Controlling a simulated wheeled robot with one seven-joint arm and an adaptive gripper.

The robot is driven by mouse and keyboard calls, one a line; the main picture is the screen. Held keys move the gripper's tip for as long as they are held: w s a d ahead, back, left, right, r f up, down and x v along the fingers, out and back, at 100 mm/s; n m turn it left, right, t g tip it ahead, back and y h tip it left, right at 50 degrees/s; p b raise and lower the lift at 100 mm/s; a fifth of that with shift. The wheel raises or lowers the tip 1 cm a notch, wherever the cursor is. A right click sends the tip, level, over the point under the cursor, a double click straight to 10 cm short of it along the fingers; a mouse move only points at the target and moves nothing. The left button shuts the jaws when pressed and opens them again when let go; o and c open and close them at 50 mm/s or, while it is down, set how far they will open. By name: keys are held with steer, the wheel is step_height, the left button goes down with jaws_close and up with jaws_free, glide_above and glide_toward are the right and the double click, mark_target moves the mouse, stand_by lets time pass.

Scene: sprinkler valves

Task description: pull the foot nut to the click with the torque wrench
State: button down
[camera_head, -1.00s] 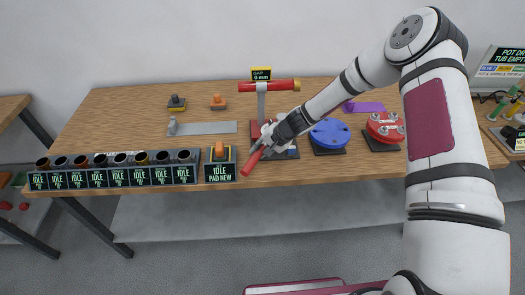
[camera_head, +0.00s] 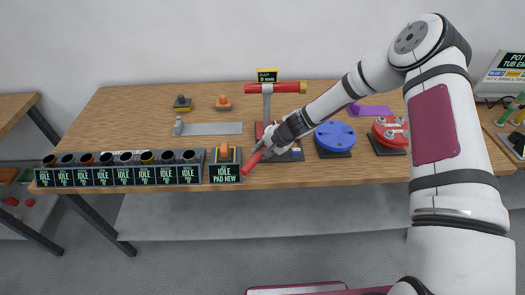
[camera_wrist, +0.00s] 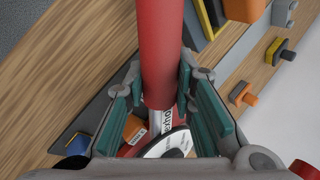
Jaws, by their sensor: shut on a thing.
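My gripper (camera_head: 274,144) is at the front middle of the bench, at the foot of the red stand. It is shut on the torque wrench, whose red handle (camera_head: 251,164) sticks out toward the front left. In the wrist view the red handle (camera_wrist: 160,45) runs between the teal finger pads, and its silver shaft (camera_wrist: 161,118) continues below. The red stand (camera_head: 267,103) has a grey post, a red crossbar with a brass end and a gap display (camera_head: 267,76). The foot nut is hidden behind my gripper and wrench.
A row of idle-labelled cups (camera_head: 115,173) and a box marked PAD NEW (camera_head: 223,172) stand left along the front edge. A blue flanged disc (camera_head: 334,136) and a red one (camera_head: 390,131) stand to the right. A grey plate (camera_head: 212,129) lies behind the cups.

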steer(key=shift+w+a+m+t+h, duration=0.4)
steer(key=shift+w+a+m, duration=0.4)
steer(key=shift+w+a, duration=0.1)
stand_by(0.4)
steer(key=shift+s+d, duration=0.25)
stand_by(0.4)
steer(key=shift+s+d+n, duration=0.25)
steer(key=shift+n, duration=0.15)
steer(key=shift+s+d, duration=0.1)
steer(key=shift+s, duration=0.05)
stand_by(0.4)
